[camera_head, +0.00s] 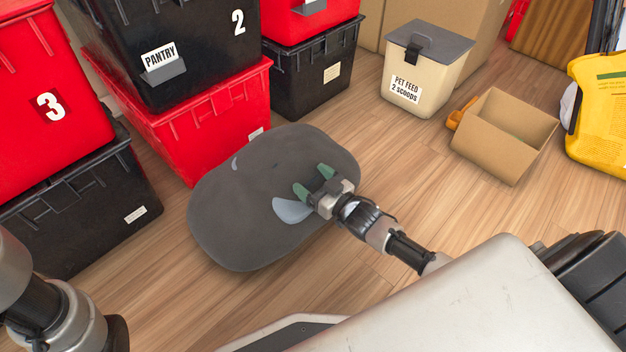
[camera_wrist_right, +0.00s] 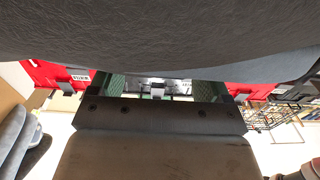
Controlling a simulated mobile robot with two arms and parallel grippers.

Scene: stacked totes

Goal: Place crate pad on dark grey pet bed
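A dark grey, rounded pet bed (camera_head: 225,215) lies on the wooden floor in the middle of the head view. Two smooth light grey patches show on it: a larger one (camera_head: 291,209) beside my right gripper's fingers and a small one near the far left. I cannot tell whether they are the crate pad or part of the bed; no separate pad outline is clear. My right gripper (camera_head: 313,180) is over the bed's right side, its green fingers apart with nothing clear between them. In the right wrist view, a dark grey surface (camera_wrist_right: 160,35) fills the top, close to the fingers. My left gripper is out of view.
Stacked red and black totes (camera_head: 205,120) stand close behind and left of the bed. A pet feed bin (camera_head: 415,75), an open cardboard box (camera_head: 500,140) and a yellow bag (camera_head: 605,120) stand to the right. Bare floor (camera_head: 400,160) lies between.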

